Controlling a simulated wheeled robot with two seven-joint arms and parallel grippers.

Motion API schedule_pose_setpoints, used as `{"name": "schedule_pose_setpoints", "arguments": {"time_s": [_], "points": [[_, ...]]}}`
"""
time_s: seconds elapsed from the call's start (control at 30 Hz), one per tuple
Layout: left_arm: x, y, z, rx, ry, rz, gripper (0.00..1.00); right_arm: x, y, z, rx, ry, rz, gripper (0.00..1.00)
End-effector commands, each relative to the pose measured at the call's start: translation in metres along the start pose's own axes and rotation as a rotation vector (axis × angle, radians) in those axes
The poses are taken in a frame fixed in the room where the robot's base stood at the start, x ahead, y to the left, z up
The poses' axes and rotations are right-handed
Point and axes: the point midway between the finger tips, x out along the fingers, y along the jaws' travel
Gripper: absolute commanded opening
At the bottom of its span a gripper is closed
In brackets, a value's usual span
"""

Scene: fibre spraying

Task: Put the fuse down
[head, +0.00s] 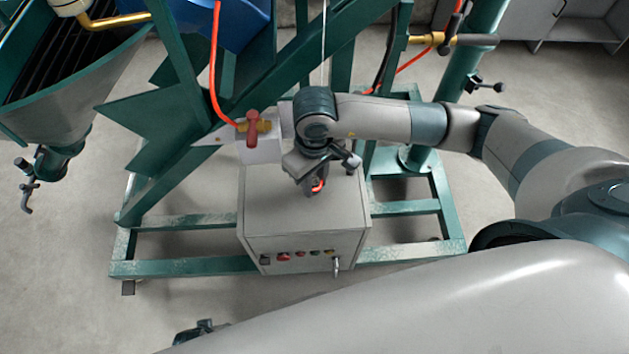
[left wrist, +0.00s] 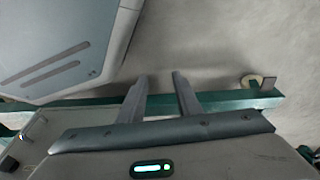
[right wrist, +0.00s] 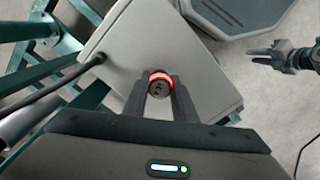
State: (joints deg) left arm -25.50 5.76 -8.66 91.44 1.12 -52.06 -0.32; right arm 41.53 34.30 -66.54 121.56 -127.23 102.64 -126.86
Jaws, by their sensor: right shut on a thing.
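The fuse, a dark round piece with a glowing red-orange ring (right wrist: 160,84), is held between the fingertips of my right gripper (right wrist: 158,80). In the head view, my right gripper (head: 316,184) points down over the top of the grey control box (head: 284,212), and a bit of the red fuse (head: 319,186) shows beside its fingers. I cannot tell whether the fuse touches the box. My left gripper (left wrist: 162,76) is open and empty in the left wrist view, over the floor by a green frame bar. It also shows in the right wrist view (right wrist: 255,57).
The grey box carries buttons and a switch on its front. Green steel frame bars (head: 190,267) surround it. A red-handled valve (head: 254,128) with an orange hose sits close to my right wrist. A green hopper (head: 75,90) stands at left. Bare floor lies at front left.

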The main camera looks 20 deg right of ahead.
Motion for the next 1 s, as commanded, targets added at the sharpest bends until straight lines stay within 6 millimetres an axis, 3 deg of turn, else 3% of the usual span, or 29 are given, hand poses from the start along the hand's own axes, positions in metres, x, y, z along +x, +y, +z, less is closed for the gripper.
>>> {"name": "schedule_pose_setpoints", "arguments": {"time_s": [0.1, 0.5, 0.87, 0.9, 0.93, 1.0], "points": [[0.005, -0.001, 0.004, 0.0, -0.003, 0.0, 0.31, 0.009, 0.0, 0.0, 0.001, -0.001, 0.0, 0.03], [0.005, -0.001, -0.004, 0.0, 0.007, -0.001, 0.31, 0.011, 0.0, 0.0, 0.0, 0.001, 0.001, 0.03], [-0.004, 0.002, 0.001, 0.001, -0.003, 0.002, 0.31, 0.013, 0.0, 0.0, 0.0, 0.001, 0.001, 0.03], [-0.006, 0.002, 0.001, 0.001, -0.003, 0.002, 0.31, 0.012, 0.0, 0.0, 0.0, 0.001, 0.001, 0.34], [-0.007, 0.003, 0.001, 0.001, -0.003, 0.003, 0.31, 0.012, 0.0, 0.0, 0.0, 0.001, 0.001, 0.42], [-0.007, 0.002, 0.0, 0.001, -0.003, 0.002, 0.31, 0.012, 0.0, 0.0, 0.0, 0.001, 0.001, 0.44]]}}
